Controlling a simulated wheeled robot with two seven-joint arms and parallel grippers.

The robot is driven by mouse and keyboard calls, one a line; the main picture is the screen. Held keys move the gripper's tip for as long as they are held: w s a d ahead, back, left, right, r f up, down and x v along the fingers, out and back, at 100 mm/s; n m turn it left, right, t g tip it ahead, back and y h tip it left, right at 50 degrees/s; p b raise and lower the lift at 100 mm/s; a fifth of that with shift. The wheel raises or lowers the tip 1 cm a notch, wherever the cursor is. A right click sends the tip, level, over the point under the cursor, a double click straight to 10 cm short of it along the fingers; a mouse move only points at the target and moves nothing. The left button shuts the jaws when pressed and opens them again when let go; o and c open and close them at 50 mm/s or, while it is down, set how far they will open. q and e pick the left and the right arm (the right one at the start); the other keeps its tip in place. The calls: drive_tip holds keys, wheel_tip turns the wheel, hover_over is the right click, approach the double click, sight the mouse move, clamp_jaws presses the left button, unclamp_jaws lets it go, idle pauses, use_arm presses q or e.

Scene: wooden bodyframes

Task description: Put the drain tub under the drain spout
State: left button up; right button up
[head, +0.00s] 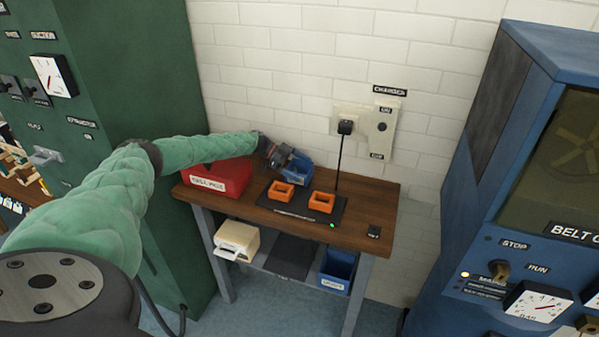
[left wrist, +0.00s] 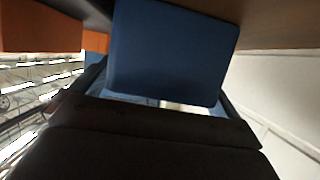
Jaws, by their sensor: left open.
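No drain spout is recognisable in view. A blue open bin (head: 337,270) with an unreadable label sits on the lower shelf of the wooden table; I cannot tell if it is the drain tub. My left gripper (head: 278,158) is at the back of the tabletop, beside a small blue object (head: 297,167). In the left wrist view a blue block (left wrist: 170,50) stands right ahead of the open left gripper (left wrist: 165,95); I cannot tell if they touch. My right gripper is not in view.
On the wooden table (head: 385,203) are a red box (head: 215,178) and a black charging pad (head: 295,211) with two orange holders (head: 281,190). A cream box (head: 237,240) sits on the lower shelf. A green cabinet (head: 155,70) stands left, a blue machine (head: 480,170) right.

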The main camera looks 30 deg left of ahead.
use_arm(q)
drive_tip(key=shift+d+f, duration=0.1)
drive_tip(key=c, duration=1.6)
drive_tip(key=shift+w, duration=0.1)
drive_tip(key=c, duration=0.4)
drive_tip(key=shift+o, duration=0.2)
drive_tip(key=shift+r, duration=0.25)
